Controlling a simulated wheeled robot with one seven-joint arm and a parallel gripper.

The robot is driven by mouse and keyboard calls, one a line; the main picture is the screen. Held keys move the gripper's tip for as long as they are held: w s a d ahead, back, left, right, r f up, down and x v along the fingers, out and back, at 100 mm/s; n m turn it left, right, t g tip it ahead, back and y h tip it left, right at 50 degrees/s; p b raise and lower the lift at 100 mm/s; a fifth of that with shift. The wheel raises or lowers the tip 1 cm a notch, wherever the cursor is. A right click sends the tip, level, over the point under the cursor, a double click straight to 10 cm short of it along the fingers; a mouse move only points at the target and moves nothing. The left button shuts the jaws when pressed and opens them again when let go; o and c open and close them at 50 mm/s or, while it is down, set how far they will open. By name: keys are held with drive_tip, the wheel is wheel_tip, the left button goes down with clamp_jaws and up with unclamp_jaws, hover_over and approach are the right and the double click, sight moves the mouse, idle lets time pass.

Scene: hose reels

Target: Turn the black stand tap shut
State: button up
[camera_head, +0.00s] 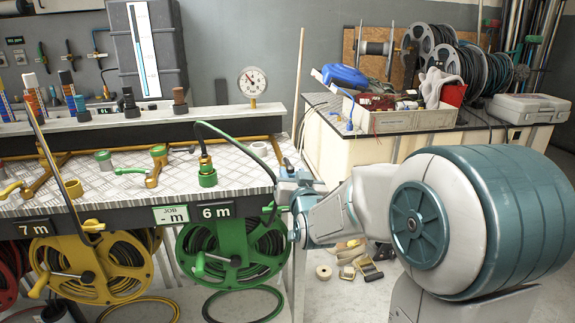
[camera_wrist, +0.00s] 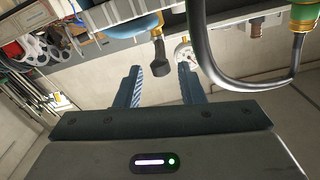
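My gripper (camera_head: 287,190) is at the right end of the metal-topped bench, beside the black hose loop. In the wrist view its two blue fingers (camera_wrist: 160,80) are apart, with nothing between them. A dark bulb-ended handle (camera_wrist: 158,58) shows beyond the fingertips; I cannot tell whether it belongs to the black stand tap. On the bench, a brass tap with a green lever (camera_head: 131,170) stands left of a green hose fitting (camera_head: 207,177). I cannot single out the black stand tap with certainty.
A black hose (camera_wrist: 205,60) arches close to my fingers in the wrist view. A pressure gauge (camera_head: 252,83) stands at the back rail. Green (camera_head: 232,252) and yellow (camera_head: 92,265) hose reels hang below the bench. A cluttered side table (camera_head: 345,150) is behind my arm.

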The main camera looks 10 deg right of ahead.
sight(288, 161)
drive_tip(key=shift+w, duration=3.4)
clamp_jaws()
